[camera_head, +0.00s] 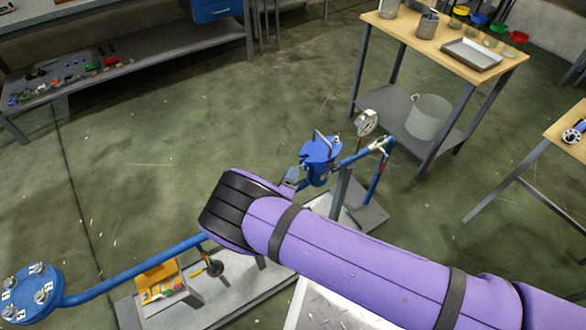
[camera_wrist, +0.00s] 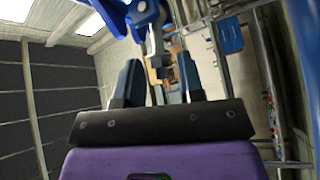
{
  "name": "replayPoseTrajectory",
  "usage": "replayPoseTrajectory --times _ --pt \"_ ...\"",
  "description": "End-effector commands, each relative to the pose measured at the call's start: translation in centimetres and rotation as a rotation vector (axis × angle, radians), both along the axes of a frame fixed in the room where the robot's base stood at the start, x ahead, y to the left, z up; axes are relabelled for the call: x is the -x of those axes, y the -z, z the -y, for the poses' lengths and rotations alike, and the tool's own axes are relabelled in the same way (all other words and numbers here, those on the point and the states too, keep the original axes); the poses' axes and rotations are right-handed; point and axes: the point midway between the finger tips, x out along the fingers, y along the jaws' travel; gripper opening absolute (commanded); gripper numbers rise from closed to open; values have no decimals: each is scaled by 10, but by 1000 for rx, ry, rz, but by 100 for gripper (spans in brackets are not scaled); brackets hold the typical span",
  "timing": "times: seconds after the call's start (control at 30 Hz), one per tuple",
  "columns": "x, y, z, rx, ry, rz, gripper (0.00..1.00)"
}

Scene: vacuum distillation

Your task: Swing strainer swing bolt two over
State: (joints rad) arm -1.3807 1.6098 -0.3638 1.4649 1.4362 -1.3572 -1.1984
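The blue strainer (camera_head: 318,168) stands on the pipe line in the head view, with its lid (camera_head: 321,150) and a grey handle bar on top. In the wrist view, blue strainer parts (camera_wrist: 147,12) show at the top edge. A grey metal swing bolt (camera_wrist: 155,46) hangs below them, between and beyond my fingertips. My gripper (camera_wrist: 157,66) is open, with one dark blue finger on each side of the bolt's line. I see no clear contact between fingers and bolt. In the head view my purple arm hides most of the gripper. Which bolt is number two is not readable.
A pressure gauge (camera_head: 367,122) stands just right of the strainer. A blue pipe (camera_head: 135,270) runs left to a bolted flange (camera_head: 33,296). A yellow bin (camera_head: 160,280) sits near the pipe. A wooden-topped table (camera_head: 400,28) stands behind right. The floor behind the strainer is clear.

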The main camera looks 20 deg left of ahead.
Motion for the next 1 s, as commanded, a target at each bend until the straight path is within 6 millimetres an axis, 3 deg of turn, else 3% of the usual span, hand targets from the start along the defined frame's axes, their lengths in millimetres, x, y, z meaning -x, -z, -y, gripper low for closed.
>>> replayPoseTrajectory --times 0.2,0.57,0.73,1.0 --pt "-21 -3 0 -1 0 0 35" --pt "-26 -4 1 -1 -1 -1 35" --pt "-26 -4 1 -1 -1 -1 0" --pt "-27 -7 2 -35 2 -42 0"
